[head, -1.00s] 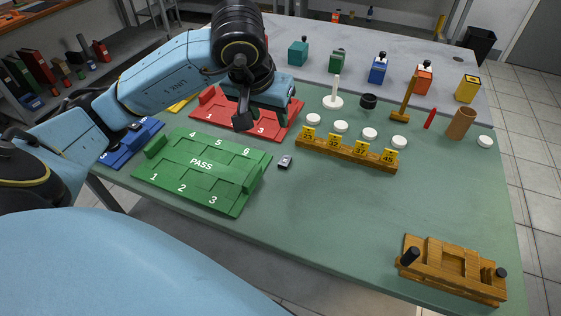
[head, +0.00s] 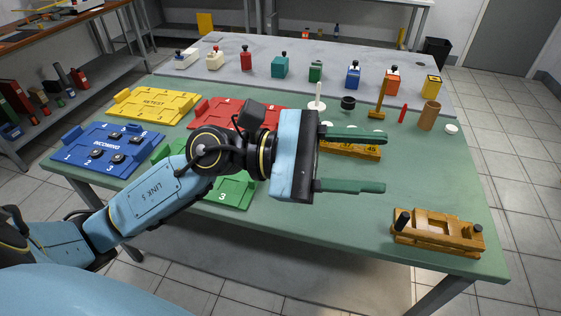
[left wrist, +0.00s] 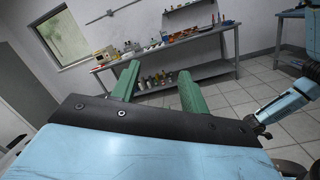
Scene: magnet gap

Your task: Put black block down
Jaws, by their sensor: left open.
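My left gripper (head: 384,161) is open above the green table, with two dark green fingers pointing right and nothing between them. Its open fingers also show in the left wrist view (left wrist: 159,70), against the far room. The small black block beside the green PASS tray (head: 236,188) in the earlier head view is not visible now; my gripper and arm cover that area. Several small dark blocks (head: 118,158) lie in the blue INCOMING tray (head: 75,148) at the left. The red tray (head: 208,112) is partly hidden behind my arm. My right gripper is not in view.
A yellow RETEST tray (head: 150,104) lies at the back left. A wooden rack (head: 350,150) with yellow tags is partly behind the fingers. A wooden fixture (head: 438,235) stands at the front right. Coloured bottles stand on the grey rear table (head: 225,85). The table's right front is mostly clear.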

